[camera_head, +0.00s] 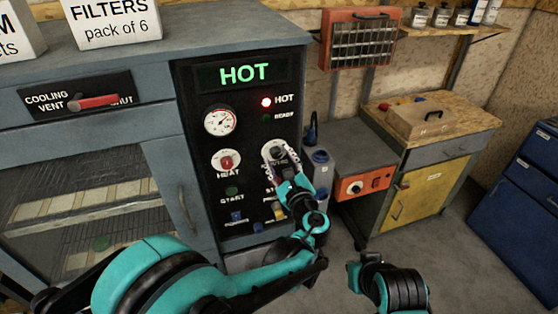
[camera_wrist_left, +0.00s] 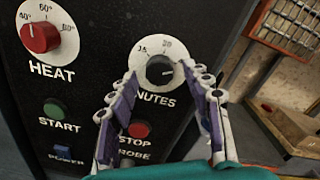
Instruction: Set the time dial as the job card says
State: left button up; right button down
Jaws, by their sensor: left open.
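The time dial (camera_head: 276,150) is a dark knob on a white ring on the oven's black control panel. In the left wrist view the dial (camera_wrist_left: 160,72) shows "15" and "30" on its ring and "MINUTES", partly covered, below. My left gripper (camera_head: 284,166) is open in front of it, its purple-and-white fingers to either side of the knob; I cannot tell whether they touch it. The knob's exact setting is too dark to read. I make out no job card. Part of my right arm shows at the lower right, but no fingers of it.
The red heat knob (camera_wrist_left: 40,37), green start button (camera_wrist_left: 54,110) and red stop button (camera_wrist_left: 136,130) are close by. The display (camera_head: 244,74) reads "HOT" and the red lamp (camera_head: 266,102) is lit. A workbench (camera_head: 440,145) stands right, with clear floor before it.

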pick_arm(q)
jog(key=shift+w+a, duration=0.15)
jog(key=shift+w, duration=0.4)
grip_shut()
